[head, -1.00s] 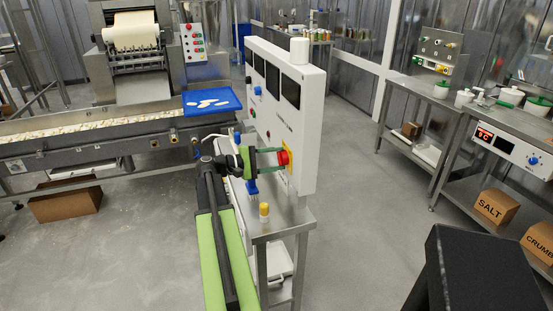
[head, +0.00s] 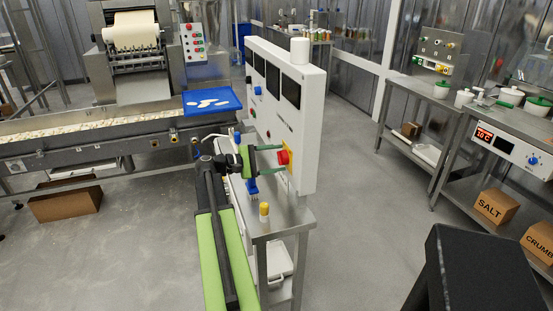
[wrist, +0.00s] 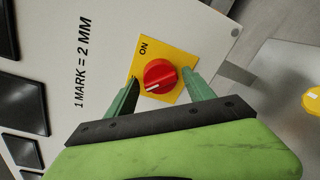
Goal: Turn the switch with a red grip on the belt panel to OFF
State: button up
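The switch's red grip (wrist: 160,76) sits on a yellow plate (wrist: 180,52) on the white belt panel (wrist: 60,85). In the wrist view "ON" is printed at the plate's upper left. A white mark on the grip points to the lower left; I see no OFF label. My gripper (wrist: 162,75) is open, with one green finger on each side of the grip and gaps showing beside it. In the head view the red grip (head: 284,157) is at the panel's lower right, and my arm reaches it from the left.
A yellow-capped item (head: 264,210) stands on the steel table (head: 285,222) below the panel; a yellow round thing (wrist: 311,100) shows in the wrist view. A blue tray (head: 205,107) lies behind left. A dark block (head: 480,270) stands front right. The floor between is clear.

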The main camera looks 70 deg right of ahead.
jog(key=shift+o, duration=0.3)
jog(key=p+v, duration=0.1)
jog(key=v, duration=1.6)
jog(key=shift+a, duration=0.2)
